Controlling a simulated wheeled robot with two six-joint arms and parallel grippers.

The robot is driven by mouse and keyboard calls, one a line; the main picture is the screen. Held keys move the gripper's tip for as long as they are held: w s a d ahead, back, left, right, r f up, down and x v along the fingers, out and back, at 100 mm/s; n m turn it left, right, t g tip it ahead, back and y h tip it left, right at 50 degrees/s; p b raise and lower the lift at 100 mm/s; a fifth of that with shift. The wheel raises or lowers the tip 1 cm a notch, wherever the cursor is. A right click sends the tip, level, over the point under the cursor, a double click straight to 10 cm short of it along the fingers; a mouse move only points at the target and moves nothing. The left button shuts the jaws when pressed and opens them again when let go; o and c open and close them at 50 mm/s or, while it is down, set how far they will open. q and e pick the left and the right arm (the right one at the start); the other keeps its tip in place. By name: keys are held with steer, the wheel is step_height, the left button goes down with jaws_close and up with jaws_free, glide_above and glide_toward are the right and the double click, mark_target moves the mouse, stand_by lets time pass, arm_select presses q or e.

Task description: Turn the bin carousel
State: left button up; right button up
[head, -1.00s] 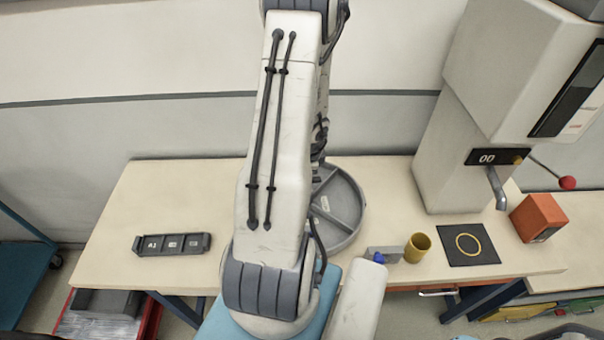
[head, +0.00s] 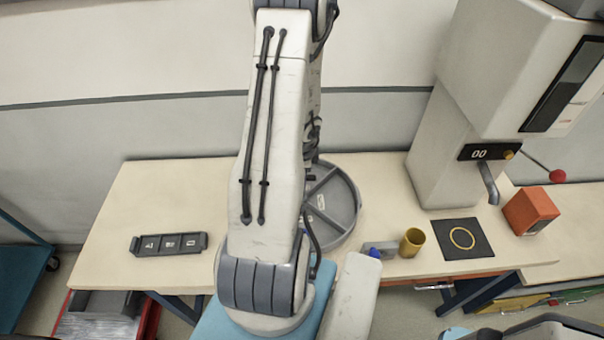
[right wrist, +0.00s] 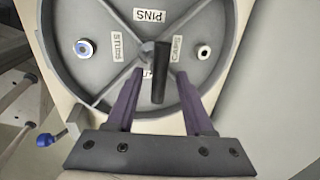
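The bin carousel (head: 352,222) is a round grey tray with dividers, standing on the table behind my arm, which hides its left part in the head view. The right wrist view looks down on the carousel (right wrist: 62,62) with its labelled compartments; one label reads PINS. A black upright handle (right wrist: 160,80) rises from the tray. My right gripper (right wrist: 160,72) has its two purple fingers on either side of the handle, apart, with gaps that look visible beside it. The head view hides this gripper behind the arm. My left gripper is not in view.
Right of the carousel are a yellow cup (head: 412,242), black mat (head: 450,252), orange box (head: 530,211) and large grey machine (head: 445,150). A dark labelled tray (head: 168,243) lies left.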

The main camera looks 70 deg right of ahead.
step_height(320, 180, up, 10)
steer(key=a+p, duration=0.2)
steer(key=p, duration=0.5)
steer(key=shift+s+r+p, duration=0.15)
steer(key=shift+s+p, duration=0.15)
steer(key=shift+s, duration=0.1)
